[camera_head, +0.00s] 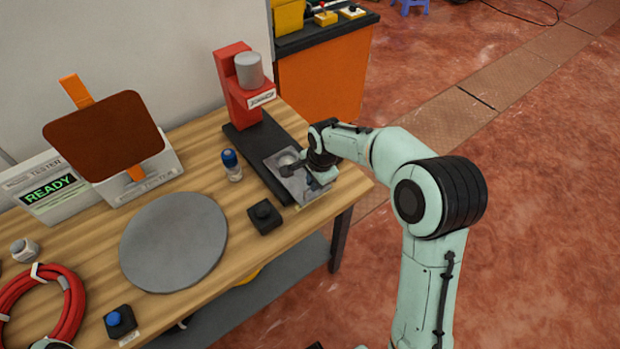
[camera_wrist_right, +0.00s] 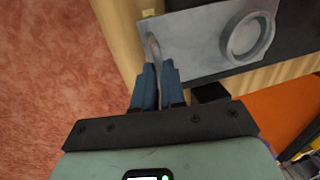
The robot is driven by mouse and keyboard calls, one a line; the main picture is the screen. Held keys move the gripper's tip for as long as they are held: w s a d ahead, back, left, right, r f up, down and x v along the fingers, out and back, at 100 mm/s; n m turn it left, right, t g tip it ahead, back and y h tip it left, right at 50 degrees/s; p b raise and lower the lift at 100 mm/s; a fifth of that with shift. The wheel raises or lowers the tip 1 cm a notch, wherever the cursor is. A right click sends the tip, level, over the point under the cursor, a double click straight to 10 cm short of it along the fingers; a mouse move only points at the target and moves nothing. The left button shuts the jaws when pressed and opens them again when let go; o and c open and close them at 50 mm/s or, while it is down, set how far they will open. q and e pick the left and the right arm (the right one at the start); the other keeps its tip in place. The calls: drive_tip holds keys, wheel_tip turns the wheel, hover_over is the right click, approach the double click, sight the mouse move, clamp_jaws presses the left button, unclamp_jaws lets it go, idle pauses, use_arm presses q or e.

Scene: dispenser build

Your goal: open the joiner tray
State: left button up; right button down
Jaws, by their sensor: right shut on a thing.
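The joiner (camera_head: 239,85) is a red press with a grey cylinder on its head, standing on a long black base at the back of the bench. Its grey metal tray (camera_head: 284,157) lies at the front end of that base. In the right wrist view the flat tray (camera_wrist_right: 200,40) has a raised round ring, and a rounded grey handle (camera_wrist_right: 153,48) stands at its edge. My right gripper (camera_wrist_right: 156,78) is shut on the handle with its blue fingers. In the head view this gripper (camera_head: 316,181) partly hides the tray.
A grey disc (camera_head: 174,242), a red cable coil (camera_head: 42,308) and a tester reading READY (camera_head: 48,189) are farther left. The bench's front edge (camera_head: 364,184) is close to the gripper.

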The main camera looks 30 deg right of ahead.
drive_tip(key=shift+s+r, duration=0.1)
drive_tip(key=shift+s, duration=0.05)
drive_tip(key=c, duration=1.2)
unclamp_jaws()
wheel_tip(320, 180, up, 13)
drive_tip(key=s+p, duration=0.1)
drive_tip(key=s, duration=0.1)
drive_tip(key=shift+s, duration=0.25)
drive_tip(key=shift+d, duration=0.1)
